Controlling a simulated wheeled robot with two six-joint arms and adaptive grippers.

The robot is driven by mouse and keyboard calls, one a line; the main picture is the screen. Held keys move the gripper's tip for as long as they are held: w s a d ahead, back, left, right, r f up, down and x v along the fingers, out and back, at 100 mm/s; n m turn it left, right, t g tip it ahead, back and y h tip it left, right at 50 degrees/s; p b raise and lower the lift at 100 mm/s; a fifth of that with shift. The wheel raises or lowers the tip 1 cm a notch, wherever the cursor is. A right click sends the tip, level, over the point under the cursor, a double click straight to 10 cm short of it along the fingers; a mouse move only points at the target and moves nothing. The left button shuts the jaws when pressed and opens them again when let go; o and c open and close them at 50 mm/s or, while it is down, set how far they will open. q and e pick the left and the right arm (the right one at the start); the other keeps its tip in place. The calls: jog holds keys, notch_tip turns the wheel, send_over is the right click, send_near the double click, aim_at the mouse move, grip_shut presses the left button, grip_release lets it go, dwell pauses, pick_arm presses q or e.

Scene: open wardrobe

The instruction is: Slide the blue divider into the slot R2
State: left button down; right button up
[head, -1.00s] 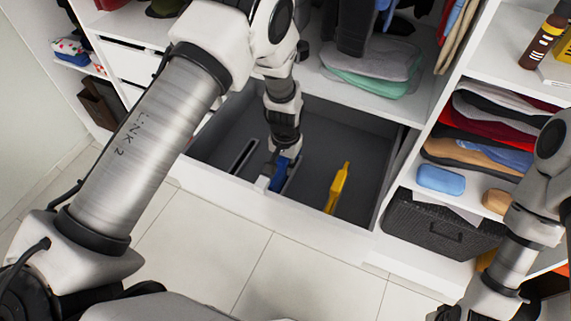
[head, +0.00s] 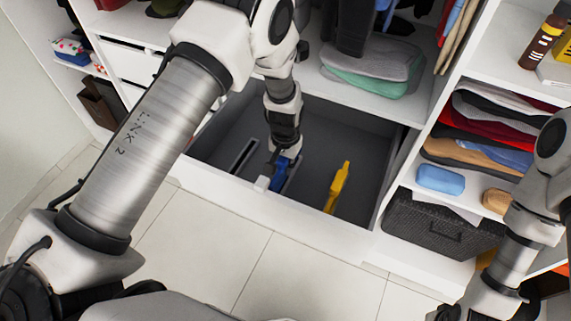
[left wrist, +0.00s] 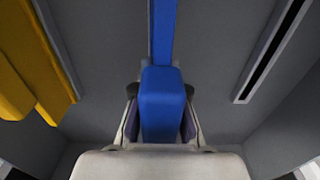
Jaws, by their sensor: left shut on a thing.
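The blue divider (head: 281,177) is inside the open grey drawer, low near its front wall. My left gripper (head: 285,158) reaches down from above and is shut on it. In the left wrist view the blue divider (left wrist: 162,105) sits between the fingers, with its long thin part running away from me. A pale slot edge shows close beside the divider in the head view; I cannot tell how deep the divider sits. An empty dark slot (head: 243,156) lies to its left; this slot also shows in the left wrist view (left wrist: 270,52). No slot labels are readable.
A yellow divider (head: 338,188) stands to the right in the drawer. The drawer's white front (head: 280,216) and grey walls bound the space. A shelf with folded clothes (head: 375,68) is above and behind. My right arm is at the far right, by a dark basket (head: 440,225).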

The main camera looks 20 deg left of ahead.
pick_arm(q)
jog(key=shift+f+b, duration=0.35)
jog(key=shift+f, duration=0.25)
jog(key=shift+r+p, duration=0.4)
dwell(1.2)
jog(key=shift+f, duration=0.35)
jog(key=shift+r, duration=0.35)
jog(key=shift+p, duration=0.35)
dwell(1.2)
